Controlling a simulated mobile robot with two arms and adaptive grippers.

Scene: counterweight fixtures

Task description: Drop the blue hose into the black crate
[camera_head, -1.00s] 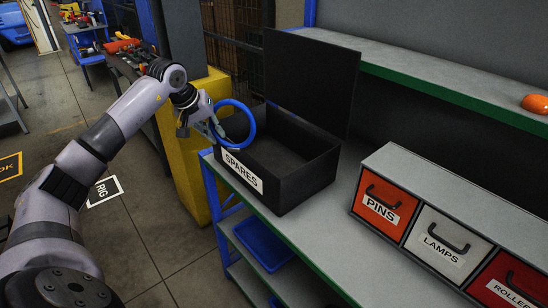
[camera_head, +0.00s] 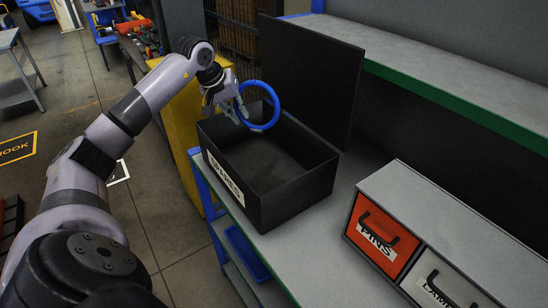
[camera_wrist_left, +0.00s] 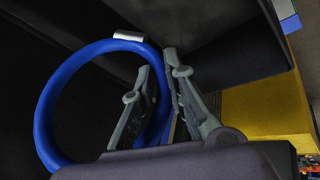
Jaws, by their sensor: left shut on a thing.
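The blue hose (camera_head: 270,126) is a ring-shaped loop held in my left gripper (camera_head: 238,108). The gripper is shut on the loop's left side, and the ring hangs over the back part of the black crate (camera_head: 268,217). The crate stands open on the bench with its dark lid raised behind it and a white label on its front. In the left wrist view the hose (camera_wrist_left: 42,112) shows as a large ring with a light sleeve at its top, passing between the fingers (camera_wrist_left: 160,95). My right gripper is not in view.
A grey drawer cabinet (camera_head: 450,215) with an orange PINS drawer stands right of the crate on the bench. A green-edged shelf (camera_head: 440,90) runs above at the back right.

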